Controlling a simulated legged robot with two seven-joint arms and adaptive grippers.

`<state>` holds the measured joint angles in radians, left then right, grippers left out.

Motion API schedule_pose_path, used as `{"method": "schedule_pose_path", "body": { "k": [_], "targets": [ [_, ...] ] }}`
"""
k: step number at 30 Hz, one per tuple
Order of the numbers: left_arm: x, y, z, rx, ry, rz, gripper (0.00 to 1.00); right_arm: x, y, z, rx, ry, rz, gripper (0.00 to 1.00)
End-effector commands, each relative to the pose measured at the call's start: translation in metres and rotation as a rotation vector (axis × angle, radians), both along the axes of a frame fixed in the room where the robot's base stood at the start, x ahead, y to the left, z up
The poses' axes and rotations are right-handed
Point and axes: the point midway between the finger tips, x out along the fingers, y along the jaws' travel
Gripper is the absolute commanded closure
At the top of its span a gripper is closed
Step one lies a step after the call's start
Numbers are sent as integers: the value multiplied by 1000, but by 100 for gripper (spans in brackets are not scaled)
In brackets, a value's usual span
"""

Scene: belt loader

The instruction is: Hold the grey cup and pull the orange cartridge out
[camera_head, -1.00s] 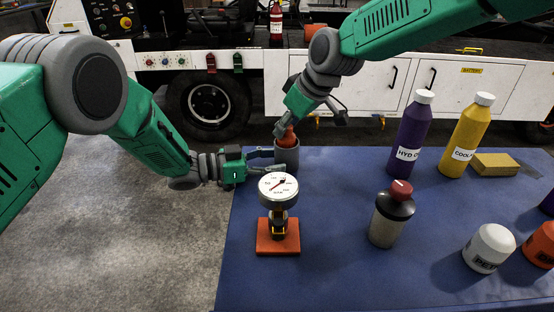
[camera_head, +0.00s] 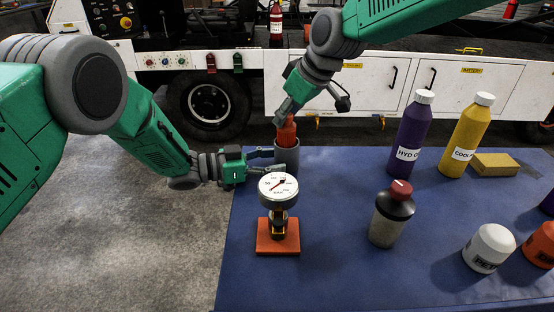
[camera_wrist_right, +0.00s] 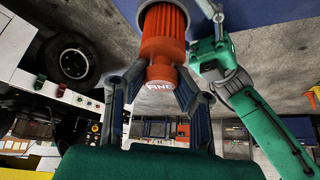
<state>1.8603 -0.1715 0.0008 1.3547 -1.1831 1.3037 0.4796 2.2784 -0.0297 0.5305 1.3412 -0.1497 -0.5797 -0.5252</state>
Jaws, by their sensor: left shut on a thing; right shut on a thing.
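The grey cup (camera_head: 289,158) stands upright at the table's far left edge. My left gripper (camera_head: 270,162) is shut on the cup from the left, a finger on each side. The orange cartridge (camera_head: 287,132) stands upright, partly above the cup's rim; its lower part is hidden inside. My right gripper (camera_head: 286,115) is shut on the cartridge's top from above. In the right wrist view, the ribbed cartridge (camera_wrist_right: 163,40) shows a partly readable label between the fingers of my right gripper (camera_wrist_right: 160,82). My left gripper (camera_wrist_right: 208,25) also shows there.
A pressure gauge (camera_head: 278,186) on an orange base stands just in front of the cup. The white loader is behind.

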Motion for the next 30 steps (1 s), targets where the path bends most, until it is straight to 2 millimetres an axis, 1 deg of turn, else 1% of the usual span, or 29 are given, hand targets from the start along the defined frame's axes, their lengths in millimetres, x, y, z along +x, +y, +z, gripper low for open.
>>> {"method": "schedule_pose_path", "body": {
  "k": [9,30],
  "targets": [
    [0,0,0,-1,0,-1,72,1,0,17,1,-3,-1,100],
    [0,0,0,-1,0,-1,72,0,0,50,1,-3,-1,100]
  ]
}}
